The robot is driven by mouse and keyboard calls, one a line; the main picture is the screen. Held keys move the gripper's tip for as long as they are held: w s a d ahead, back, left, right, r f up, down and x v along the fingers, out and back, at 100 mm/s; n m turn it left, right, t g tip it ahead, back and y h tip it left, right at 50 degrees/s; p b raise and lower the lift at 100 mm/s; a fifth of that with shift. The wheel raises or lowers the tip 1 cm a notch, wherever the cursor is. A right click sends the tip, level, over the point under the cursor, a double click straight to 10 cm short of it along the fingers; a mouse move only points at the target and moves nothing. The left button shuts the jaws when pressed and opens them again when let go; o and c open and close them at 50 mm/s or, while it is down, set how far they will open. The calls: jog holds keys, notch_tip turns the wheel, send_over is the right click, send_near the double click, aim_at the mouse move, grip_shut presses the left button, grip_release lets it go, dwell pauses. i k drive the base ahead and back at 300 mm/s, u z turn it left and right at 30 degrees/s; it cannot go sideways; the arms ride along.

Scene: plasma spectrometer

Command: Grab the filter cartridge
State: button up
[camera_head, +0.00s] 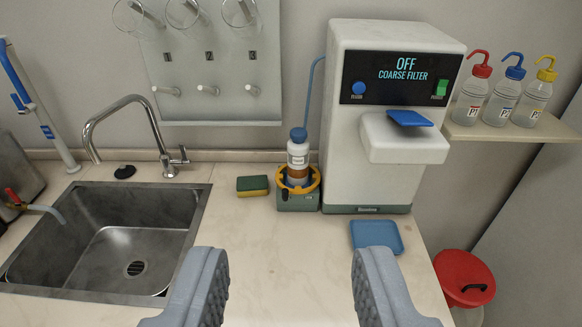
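My gripper (287,265) is open and empty, its two grey ridged fingers wide apart over the front of the counter. No part is plainly marked as a filter cartridge, and I cannot tell which one it is. The white spectrometer (385,190) stands at the back of the counter, its screen reading "OFF COARSE FILTER". A blue flat piece (408,118) sits on its protruding front ledge. Left of it, a white bottle with a blue cap (298,155) stands upright in a holder with a yellow ring (299,190). My gripper touches none of these.
A steel sink (190,235) with a faucet (150,115) is at left. A sponge (252,186) and a blue tray (377,236) lie on the counter. Wash bottles (502,97) stand on a right shelf. A red-lidded bin (463,275) is below. The counter's middle is clear.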

aim_at(298, 147)
jog(key=i, duration=0.85)
jog(key=z, duration=0.05)
